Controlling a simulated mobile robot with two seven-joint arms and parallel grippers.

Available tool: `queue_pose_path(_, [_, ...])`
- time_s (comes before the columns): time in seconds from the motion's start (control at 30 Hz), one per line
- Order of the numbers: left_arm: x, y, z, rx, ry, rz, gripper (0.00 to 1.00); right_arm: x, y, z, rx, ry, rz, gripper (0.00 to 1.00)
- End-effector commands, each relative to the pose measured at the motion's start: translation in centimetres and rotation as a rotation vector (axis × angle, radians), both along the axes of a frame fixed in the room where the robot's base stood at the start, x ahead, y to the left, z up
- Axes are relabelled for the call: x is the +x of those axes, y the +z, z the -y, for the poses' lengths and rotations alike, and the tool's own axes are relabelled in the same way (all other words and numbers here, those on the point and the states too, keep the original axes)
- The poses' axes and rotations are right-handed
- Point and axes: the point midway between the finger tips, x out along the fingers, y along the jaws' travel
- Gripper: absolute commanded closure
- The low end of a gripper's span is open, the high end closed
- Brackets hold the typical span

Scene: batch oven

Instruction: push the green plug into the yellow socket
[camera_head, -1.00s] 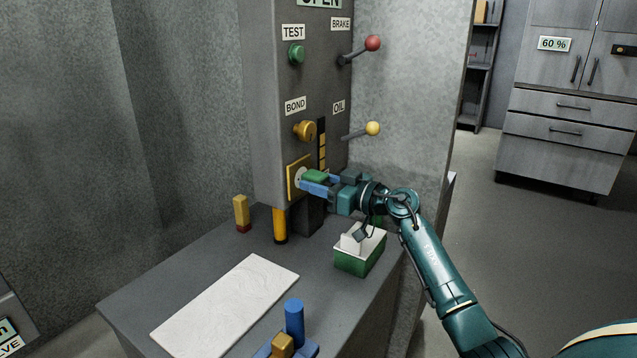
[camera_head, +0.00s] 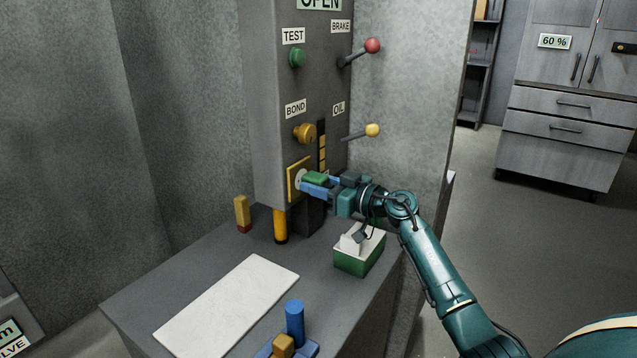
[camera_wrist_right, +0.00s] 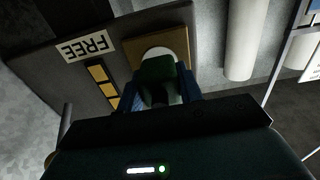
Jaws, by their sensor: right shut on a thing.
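The yellow socket (camera_head: 293,181) is a square plate with a pale round face, low on the front of the grey machine column. In the right wrist view the socket plate (camera_wrist_right: 182,33) shows just beyond the plug. The green plug (camera_head: 315,178) is in front of the pale face, and it also shows in the right wrist view (camera_wrist_right: 157,72). My right gripper (camera_head: 312,185) is shut on the plug with its blue fingers. Whether the plug's front touches or enters the socket is hidden. My left gripper is not in view.
Below the socket is a grey table (camera_head: 215,262) with a white mat (camera_head: 228,303). A yellow-and-red block (camera_head: 242,213), a yellow post (camera_head: 280,226), a green-and-white box (camera_head: 360,253) and a blue cylinder (camera_head: 294,322) stand around. Levers stick out above my arm.

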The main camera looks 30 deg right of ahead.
Motion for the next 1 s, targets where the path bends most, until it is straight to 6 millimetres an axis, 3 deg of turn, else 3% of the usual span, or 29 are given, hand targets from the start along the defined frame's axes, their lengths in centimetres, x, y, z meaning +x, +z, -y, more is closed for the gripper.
queue_pose_path(0.87, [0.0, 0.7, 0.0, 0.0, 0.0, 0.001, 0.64, 1.0, 0.1, -0.6, 0.003, 0.0, 0.001, 0.84])
queue_pose_path(0.9, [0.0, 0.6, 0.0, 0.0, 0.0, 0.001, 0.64, 1.0, 0.0, -0.6, 0.002, 0.0, 0.001, 0.61])
queue_pose_path(1.0, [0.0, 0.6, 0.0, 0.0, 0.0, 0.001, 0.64, 1.0, 0.0, -0.6, 0.001, 0.0, 0.0, 0.53])
